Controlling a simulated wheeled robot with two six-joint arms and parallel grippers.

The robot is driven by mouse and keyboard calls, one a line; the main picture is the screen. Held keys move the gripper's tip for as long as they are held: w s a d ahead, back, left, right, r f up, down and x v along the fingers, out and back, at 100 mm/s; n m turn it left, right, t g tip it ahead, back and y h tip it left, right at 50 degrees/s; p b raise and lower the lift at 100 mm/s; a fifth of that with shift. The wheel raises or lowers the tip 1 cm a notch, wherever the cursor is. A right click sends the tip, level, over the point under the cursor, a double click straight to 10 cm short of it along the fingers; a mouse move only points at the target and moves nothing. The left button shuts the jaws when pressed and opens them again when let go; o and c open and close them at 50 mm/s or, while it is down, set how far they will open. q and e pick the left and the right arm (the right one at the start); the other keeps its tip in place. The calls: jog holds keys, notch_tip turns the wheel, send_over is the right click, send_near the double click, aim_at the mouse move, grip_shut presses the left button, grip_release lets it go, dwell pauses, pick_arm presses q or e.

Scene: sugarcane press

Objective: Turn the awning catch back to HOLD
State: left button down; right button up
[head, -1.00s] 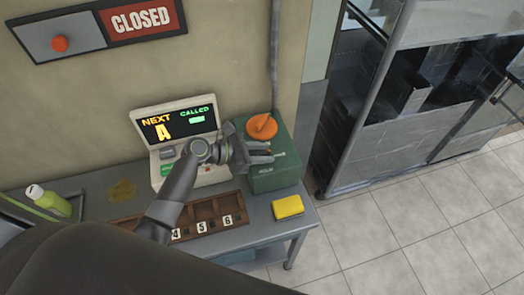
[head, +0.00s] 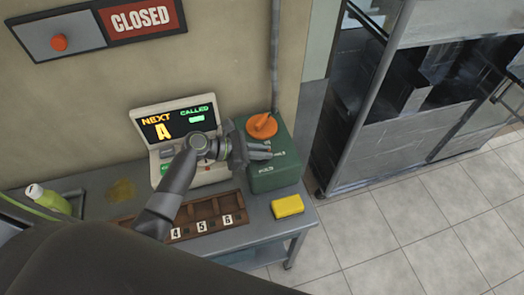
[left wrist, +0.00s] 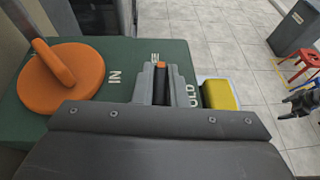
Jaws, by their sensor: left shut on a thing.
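The green box (head: 272,178) stands at the right end of the bench, with a round orange crank (head: 262,125) on top. In the left wrist view the orange crank (left wrist: 62,75) is left of my left gripper (left wrist: 160,88). The gripper is over the box top, shut on the small catch (left wrist: 160,65); only its orange tip shows between the fingers. The white letters "IN" are left of the fingers and "OLD", the visible part of a word, right of them. The fingers hide which way the catch points. My right gripper (left wrist: 302,103) appears small at the right edge.
A yellow sponge (head: 288,206) lies beside the box. A ticket display (head: 178,130) and a numbered wooden tray (head: 190,222) stand left of it. A green bottle (head: 48,199) is at the bench's left. A CLOSED sign (head: 140,19) hangs above.

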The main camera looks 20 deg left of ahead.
pick_arm(q)
jog(key=m+g+h, duration=0.1)
jog(key=m+g, duration=0.2)
jog(key=shift+f, duration=0.1)
jog(key=shift+m+g+h+b, duration=0.3)
jog(key=shift+m+g+b, duration=0.35)
jog(key=shift+m+g, duration=1.3)
jog(key=shift+g, duration=0.35)
jog(key=c, duration=1.5)
grip_release()
jog(key=shift+o, duration=0.2)
notch_tip(320, 180, up, 10)
jog(key=shift+r+b, duration=0.1)
jog(key=shift+b, duration=0.2)
